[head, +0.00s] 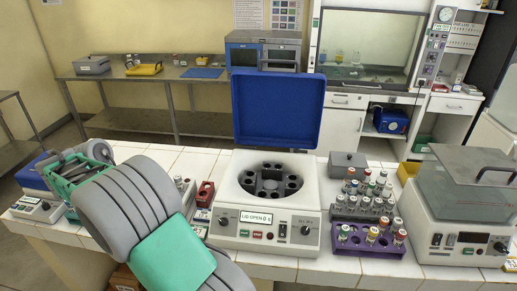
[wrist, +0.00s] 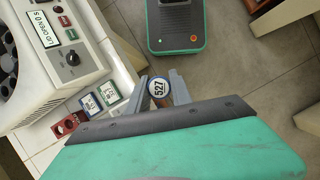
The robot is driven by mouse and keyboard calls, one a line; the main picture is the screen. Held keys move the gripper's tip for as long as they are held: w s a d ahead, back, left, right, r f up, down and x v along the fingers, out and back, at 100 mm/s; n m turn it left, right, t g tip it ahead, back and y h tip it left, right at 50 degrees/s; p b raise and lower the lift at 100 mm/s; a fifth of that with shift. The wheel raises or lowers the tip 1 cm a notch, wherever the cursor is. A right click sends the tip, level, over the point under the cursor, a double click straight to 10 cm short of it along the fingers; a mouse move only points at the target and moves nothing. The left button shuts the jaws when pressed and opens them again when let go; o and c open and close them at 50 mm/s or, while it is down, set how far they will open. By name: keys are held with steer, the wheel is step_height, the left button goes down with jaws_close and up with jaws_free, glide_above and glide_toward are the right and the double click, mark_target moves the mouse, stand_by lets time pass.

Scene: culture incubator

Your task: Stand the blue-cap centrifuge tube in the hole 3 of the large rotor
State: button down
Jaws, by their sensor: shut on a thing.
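My gripper (wrist: 161,88) is shut on a tube (wrist: 158,87) in the wrist view. The tube's round cap faces the camera, with a white top marked 527 and a blue rim; its body is mostly hidden. In the head view my gripper is at the far left, partly behind my arm, and the tube cannot be made out there. The white centrifuge (head: 268,227) stands mid-bench with its blue lid (head: 278,110) open. The large rotor (head: 270,180) inside is dark with a ring of holes; their numbers cannot be read. My gripper is apart from it, to its left.
A purple rack (head: 368,240) and a grey rack of capped tubes stand right of the centrifuge. A clear-lidded machine (head: 465,200) is at far right. A small red rack (head: 205,194) sits left of the centrifuge. In the wrist view, floor (wrist: 245,85) shows beyond the bench edge.

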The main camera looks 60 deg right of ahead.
steer(key=s+d+r+n+h+p, duration=0.2)
steer(key=d+n+p, duration=0.25)
steer(key=d, duration=1.95)
steer(key=s+d+r+n+t+p, duration=0.1)
steer(key=s+d+n, duration=0.1)
steer(key=s+d, duration=0.45)
steer(key=s+d+r+n+t+h+p, duration=0.15)
steer(key=s+d, duration=0.25)
steer(key=d, duration=0.6)
steer(key=s+d+r+n, duration=0.1)
steer(key=s+d+n, duration=0.3)
steer(key=d, duration=0.5)
step_height(320, 180, down, 6)
steer(key=m+b, duration=0.1)
steer(key=b, duration=0.5)
steer(key=shift+s+a, duration=0.3)
steer(key=shift+s, duration=0.1)
steer(key=shift+p, duration=0.45)
steer(key=shift+f, duration=0.25)
